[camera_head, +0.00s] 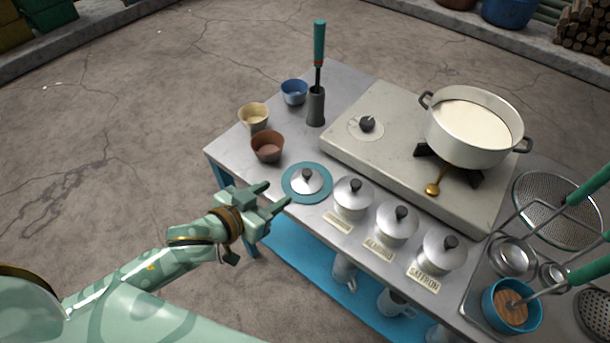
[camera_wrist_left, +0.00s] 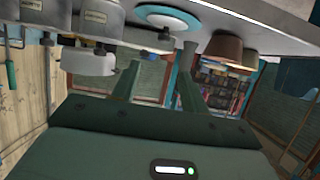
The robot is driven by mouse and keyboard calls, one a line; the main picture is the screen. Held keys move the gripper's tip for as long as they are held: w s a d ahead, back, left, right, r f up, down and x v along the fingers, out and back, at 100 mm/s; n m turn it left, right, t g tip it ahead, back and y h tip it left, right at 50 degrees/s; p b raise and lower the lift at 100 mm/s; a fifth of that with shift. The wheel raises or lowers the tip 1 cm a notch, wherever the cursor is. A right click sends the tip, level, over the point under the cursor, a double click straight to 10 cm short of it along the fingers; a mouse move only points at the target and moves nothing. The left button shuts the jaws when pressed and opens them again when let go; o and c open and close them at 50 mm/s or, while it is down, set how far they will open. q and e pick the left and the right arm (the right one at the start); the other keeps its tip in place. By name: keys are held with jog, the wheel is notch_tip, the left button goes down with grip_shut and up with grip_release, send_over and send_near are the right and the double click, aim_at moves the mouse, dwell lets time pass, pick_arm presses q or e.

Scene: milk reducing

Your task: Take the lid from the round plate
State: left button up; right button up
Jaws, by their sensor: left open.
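A small silver lid (camera_head: 307,182) with a black knob lies on the round plate (camera_head: 328,182), which has a teal rim and rests at the front left edge of the table. The plate also shows at the top of the left wrist view (camera_wrist_left: 140,13). My left gripper (camera_head: 276,195) is open and empty at the table's front edge, just left of the plate. Its fingers point towards the plate and appear apart from the lid. The fingers also show in the wrist view (camera_wrist_left: 158,75). My right gripper is in neither view.
Several labelled silver canisters (camera_head: 352,199) stand right of the plate. A brown bowl (camera_head: 267,148), a cream bowl (camera_head: 254,117) and a blue bowl (camera_head: 294,92) stand behind it at left. A large pot (camera_head: 473,130) sits on the stove (camera_head: 385,150). Free floor lies left of the table.

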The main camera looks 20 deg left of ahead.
pick_arm(q)
jog(key=b, duration=0.2)
send_near(305, 174)
jog(key=x, duration=0.4)
jog(key=shift+w+d, duration=0.25)
jog(key=shift+d, duration=0.05)
jog(key=shift+w+d+f+b, duration=0.2)
jog(key=shift+w+b, duration=0.15)
jog(key=shift+w, duration=0.2)
jog(key=b+x, duration=0.1)
jog(key=x, duration=0.2)
jog(key=b+x, duration=0.1)
jog(key=shift+w+a+f+b, duration=0.15)
jog(key=shift+w+f+b, duration=0.15)
jog(key=shift+f, duration=0.15)
jog(key=shift+w, duration=0.2)
jog(key=shift+s+r, duration=0.1)
jog(key=shift+r, duration=0.05)
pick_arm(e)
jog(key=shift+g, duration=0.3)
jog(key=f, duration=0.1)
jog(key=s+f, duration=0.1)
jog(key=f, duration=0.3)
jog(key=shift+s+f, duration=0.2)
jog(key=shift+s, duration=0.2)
pick_arm(q)
grip_shut()
